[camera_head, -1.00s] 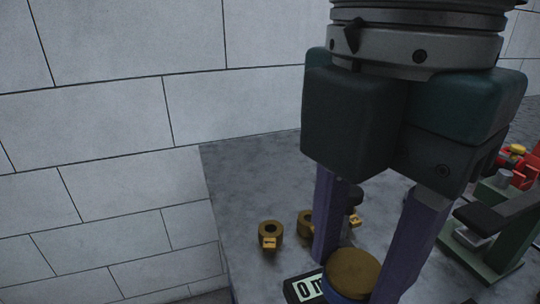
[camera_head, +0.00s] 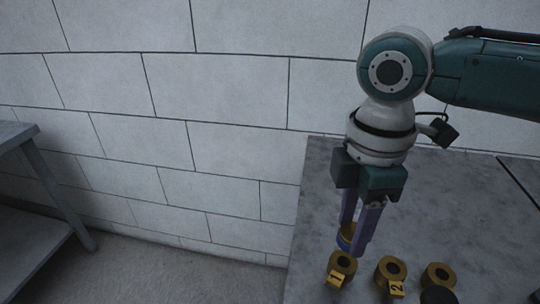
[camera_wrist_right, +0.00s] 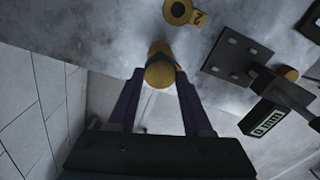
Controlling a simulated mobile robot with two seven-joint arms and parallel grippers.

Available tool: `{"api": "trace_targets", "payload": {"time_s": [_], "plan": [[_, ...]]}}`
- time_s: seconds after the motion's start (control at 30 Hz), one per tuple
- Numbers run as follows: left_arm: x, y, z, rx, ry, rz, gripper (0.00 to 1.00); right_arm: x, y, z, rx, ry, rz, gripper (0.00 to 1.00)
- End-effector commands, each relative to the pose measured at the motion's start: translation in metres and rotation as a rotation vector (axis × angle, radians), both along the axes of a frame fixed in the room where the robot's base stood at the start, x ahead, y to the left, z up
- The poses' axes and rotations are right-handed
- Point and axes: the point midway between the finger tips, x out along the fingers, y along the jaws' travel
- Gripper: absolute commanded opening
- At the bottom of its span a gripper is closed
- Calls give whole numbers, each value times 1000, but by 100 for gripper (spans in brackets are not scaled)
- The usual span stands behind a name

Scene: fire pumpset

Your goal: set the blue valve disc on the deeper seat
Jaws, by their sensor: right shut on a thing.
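The blue valve disc (camera_head: 344,242) has a brass-coloured top and is between the fingers of my right gripper (camera_head: 354,240), which is shut on it. In the right wrist view its round brass top (camera_wrist_right: 160,74) shows between the fingertips. Three brass ring seats stand on the grey bench: the one tagged 1 (camera_head: 342,262), the one tagged 2 (camera_head: 391,268), and a third (camera_head: 438,274) partly hidden by a dark round thing. The disc is close behind or above seat 1; I cannot tell whether they touch. The seat depths cannot be judged. My left gripper is not in view.
The bench (camera_head: 430,200) is bare behind the seats, and its left edge is close to seat 1. A lit digital display (camera_wrist_right: 267,123) and a dark plate (camera_wrist_right: 237,55) show in the right wrist view. Another table (camera_head: 25,165) stands at far left.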

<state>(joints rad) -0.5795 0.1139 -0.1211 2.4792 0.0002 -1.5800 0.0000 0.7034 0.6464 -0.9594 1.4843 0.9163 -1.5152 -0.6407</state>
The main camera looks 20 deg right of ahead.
Motion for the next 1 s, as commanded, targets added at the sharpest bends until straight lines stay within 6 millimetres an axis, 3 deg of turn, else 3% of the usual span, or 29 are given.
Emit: {"api": "trace_targets", "payload": {"time_s": [0.57,1.0], "plan": [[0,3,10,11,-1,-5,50,0,0,3,0,0,-3,0],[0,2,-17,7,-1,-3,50,0,0,-40,-1,0,-2,0]]}}
